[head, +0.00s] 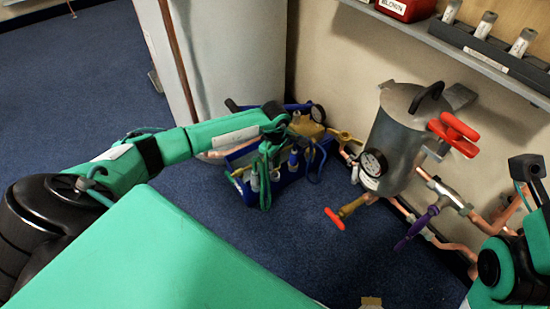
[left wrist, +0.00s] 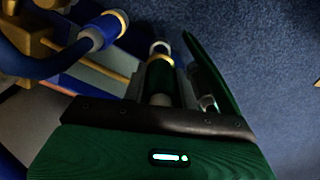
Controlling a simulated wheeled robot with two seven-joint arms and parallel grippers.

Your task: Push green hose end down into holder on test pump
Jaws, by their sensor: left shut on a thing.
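The test pump (head: 313,168) is a blue box-shaped unit with brass fittings and a gauge, on the carpet by the wall. My left gripper (head: 268,152) is over its left side, pointing down, and is shut on the green hose end. The green hose (head: 266,192) hangs in a loop at the pump's front. In the left wrist view the green hose end (left wrist: 160,76), a dark green cylinder with a gold ring, stands just beyond the gripper's dark edge. The holder is largely hidden, so I cannot tell how deep the end sits.
A blue hose end (left wrist: 100,32) is close to the left in the wrist view. A steel tank (head: 400,135) with red handles, a gauge and copper pipes (head: 455,195) stands right of the pump. A white cabinet (head: 225,55) stands behind. Carpet in front is free.

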